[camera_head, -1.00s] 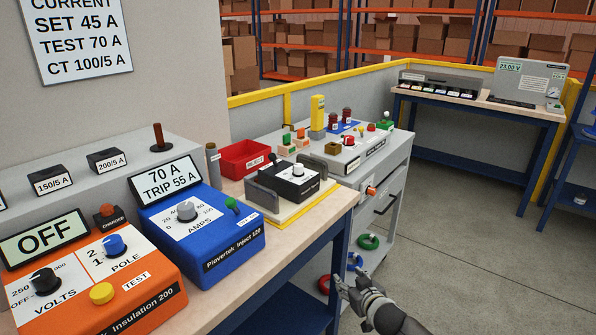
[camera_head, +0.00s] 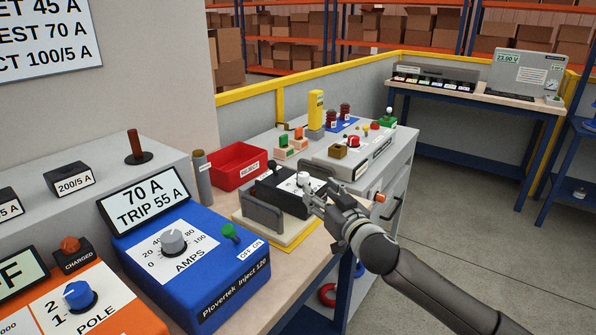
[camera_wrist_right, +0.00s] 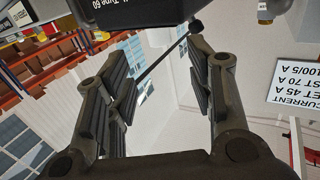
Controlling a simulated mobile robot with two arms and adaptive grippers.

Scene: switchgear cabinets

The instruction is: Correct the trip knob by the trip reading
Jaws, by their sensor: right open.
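The black relay box (camera_head: 272,193) sits between grey uprights on a stand with a yellow edge. Its light round trip knob (camera_head: 303,178) is on the pale top face, partly hidden by my right gripper (camera_head: 312,192). That gripper is open beside the knob; contact cannot be told. In the right wrist view, my open gripper (camera_wrist_right: 160,70) has nothing between its fingers, and a black box (camera_wrist_right: 140,10) with upside-down lettering shows at the top. The blue injector (camera_head: 205,265) has a display (camera_head: 146,199) reading 70 A, TRIP 55 A. My left gripper is out of view.
The wall sign (camera_head: 45,35) reads SET 45 A, TEST 70 A, CT 100/5 A; its top is cut off. A red bin (camera_head: 238,166) is behind the relay. An orange tester (camera_head: 110,315) is at front left. A grey cabinet (camera_head: 375,165) stands beyond the relay.

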